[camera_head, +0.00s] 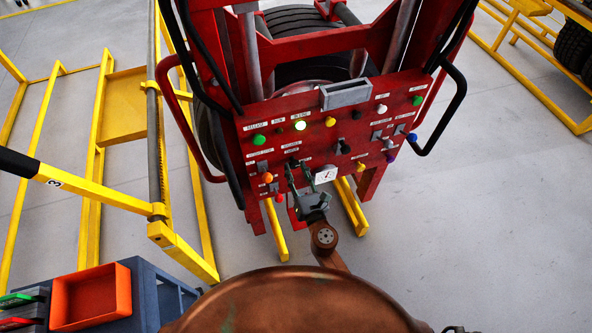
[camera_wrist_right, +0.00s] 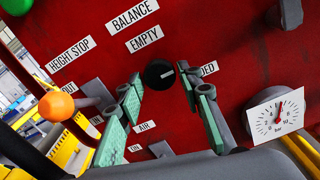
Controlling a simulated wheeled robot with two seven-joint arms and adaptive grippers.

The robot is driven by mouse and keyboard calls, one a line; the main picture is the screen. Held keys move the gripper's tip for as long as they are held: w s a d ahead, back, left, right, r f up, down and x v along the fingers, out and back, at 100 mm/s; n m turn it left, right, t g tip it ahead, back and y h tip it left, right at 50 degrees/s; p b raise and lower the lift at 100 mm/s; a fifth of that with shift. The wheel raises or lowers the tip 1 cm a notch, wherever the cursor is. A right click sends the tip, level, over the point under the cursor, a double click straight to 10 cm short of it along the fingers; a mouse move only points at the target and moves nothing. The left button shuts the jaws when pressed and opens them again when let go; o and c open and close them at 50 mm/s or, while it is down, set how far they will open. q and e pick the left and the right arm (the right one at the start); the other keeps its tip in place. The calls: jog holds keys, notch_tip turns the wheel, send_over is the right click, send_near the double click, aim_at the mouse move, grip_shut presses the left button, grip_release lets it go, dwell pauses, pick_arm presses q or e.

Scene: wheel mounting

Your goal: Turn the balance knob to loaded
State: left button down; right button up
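The balance knob (camera_wrist_right: 157,76) is a small round black knob on the red panel, under the labels BALANCE and EMPTY in the right wrist view. Its pale mark points right, toward a partly hidden label (camera_wrist_right: 208,69) ending in "DED". My right gripper (camera_wrist_right: 161,88) is open, its green-padded fingers on either side of the knob with gaps visible; I cannot tell how far its tips are from the panel. In the head view my right gripper (camera_head: 298,176) reaches the lower left of the panel and largely hides the knob. My left gripper is not in view.
A pressure gauge (camera_wrist_right: 276,115) sits right of the right gripper. The red panel (camera_head: 356,119) carries several coloured buttons and knobs, including an orange one (camera_wrist_right: 56,107). Yellow rails (camera_head: 102,165) and an orange bin (camera_head: 91,297) stand left. Grey floor at the right is clear.

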jog(key=shift+o, duration=1.3)
jog(key=shift+s+d, duration=0.1)
jog(key=shift+s, duration=0.15)
jog(key=v, duration=1.1)
jog(key=shift+s, duration=0.25)
jog(key=shift+d, duration=0.1)
